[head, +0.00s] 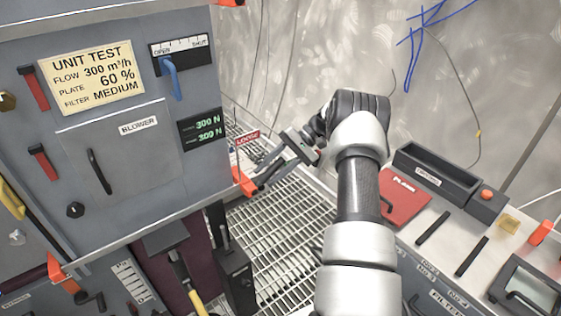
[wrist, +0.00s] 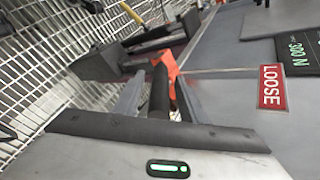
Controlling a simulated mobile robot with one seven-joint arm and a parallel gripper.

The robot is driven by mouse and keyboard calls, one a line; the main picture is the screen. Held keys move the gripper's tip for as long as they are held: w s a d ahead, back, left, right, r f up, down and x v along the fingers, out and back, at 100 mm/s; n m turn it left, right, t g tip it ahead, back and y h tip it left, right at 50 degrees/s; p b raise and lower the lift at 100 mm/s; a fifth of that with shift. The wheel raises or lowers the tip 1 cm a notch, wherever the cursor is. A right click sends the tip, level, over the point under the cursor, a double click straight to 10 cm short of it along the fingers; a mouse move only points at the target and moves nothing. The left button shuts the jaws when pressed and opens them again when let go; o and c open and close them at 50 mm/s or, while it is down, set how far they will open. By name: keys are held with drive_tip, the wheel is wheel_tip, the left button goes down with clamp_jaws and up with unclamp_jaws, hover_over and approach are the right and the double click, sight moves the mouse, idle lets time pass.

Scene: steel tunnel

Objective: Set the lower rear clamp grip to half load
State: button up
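An orange clamp (head: 243,182) sits at the lower rear edge of the grey unit. It also shows in the wrist view (wrist: 173,72), beside a dark bar (wrist: 160,92) that looks like its lever. My gripper (head: 268,168) is at this clamp, its fingers pointing down and left. I cannot tell whether the fingers touch the lever or close on it. A red LOOSE tag (wrist: 270,87) is on the panel near the clamp. A green display (head: 204,130) on the unit shows two lines, the upper reading 300 N and the lower about the same.
The unit's front has a BLOWER door (head: 120,150) and a blue lever (head: 172,76) near OPEN. Grated floor (head: 285,235) lies below my gripper. A bench with a black bin (head: 436,178) and a red PLANS folder (head: 405,200) stands on the right.

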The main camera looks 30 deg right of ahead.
sight(285, 157)
drive_tip(key=p+v, duration=0.1)
drive_tip(key=v, duration=1)
